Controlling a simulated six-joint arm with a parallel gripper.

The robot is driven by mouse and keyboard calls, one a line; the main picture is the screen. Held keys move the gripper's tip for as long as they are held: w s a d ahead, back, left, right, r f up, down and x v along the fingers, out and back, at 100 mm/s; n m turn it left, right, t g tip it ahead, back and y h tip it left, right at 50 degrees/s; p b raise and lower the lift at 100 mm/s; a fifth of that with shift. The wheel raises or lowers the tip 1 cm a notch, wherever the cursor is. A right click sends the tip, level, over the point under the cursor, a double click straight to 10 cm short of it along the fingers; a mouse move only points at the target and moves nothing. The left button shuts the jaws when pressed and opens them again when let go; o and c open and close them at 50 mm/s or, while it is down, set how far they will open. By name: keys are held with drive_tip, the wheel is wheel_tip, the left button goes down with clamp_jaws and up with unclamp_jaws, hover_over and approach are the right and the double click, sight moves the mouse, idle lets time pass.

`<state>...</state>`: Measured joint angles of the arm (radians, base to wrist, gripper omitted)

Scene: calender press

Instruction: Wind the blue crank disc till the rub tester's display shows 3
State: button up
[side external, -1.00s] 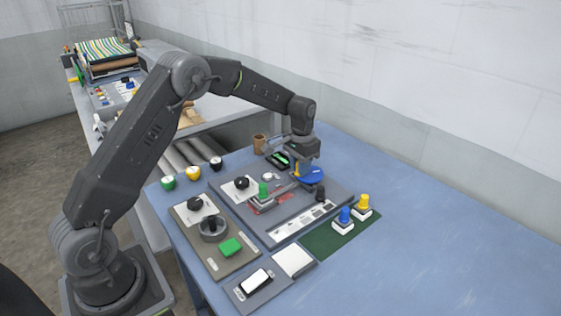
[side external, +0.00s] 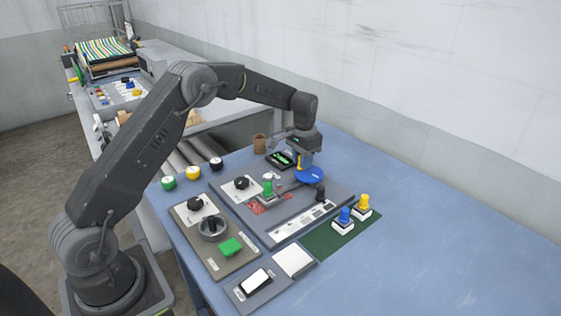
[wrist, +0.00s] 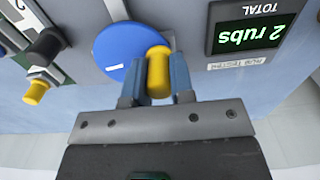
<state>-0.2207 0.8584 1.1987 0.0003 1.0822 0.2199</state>
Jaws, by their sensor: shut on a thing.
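The blue crank disc (wrist: 120,52) lies flat on the grey tester plate, and it also shows in the side view (side external: 310,175). A yellow knob (wrist: 158,72) stands near the disc's edge. My gripper (wrist: 160,80) is shut on this yellow knob, with one finger on each side of it. In the side view my gripper (side external: 304,160) is at the disc's back left edge. The rub tester's display (wrist: 247,27) appears upside down in the wrist view and reads "2 rubs" under TOTAL. In the side view the display (side external: 283,158) stands behind the disc, too small to read.
A green-topped peg (side external: 267,188) and a black knob (side external: 241,183) are left of the disc. A black peg (side external: 320,192) stands close in front of it. Blue (side external: 344,215) and yellow (side external: 363,202) stamps sit on a green mat. The blue table at the right is clear.

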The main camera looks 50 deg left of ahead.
sight(313, 167)
drive_tip(key=shift+w+d, duration=0.3)
drive_tip(key=shift+w, duration=0.55)
drive_tip(key=shift+d, duration=0.1)
drive_tip(key=shift+w+d, duration=0.45)
drive_tip(key=shift+w, duration=0.1)
drive_tip(key=o, duration=1.2)
drive_tip(key=shift+a, duration=0.2)
drive_tip(key=shift+c, duration=0.2)
drive_tip(key=shift+r, duration=0.1)
drive_tip(key=shift+r, duration=2.9)
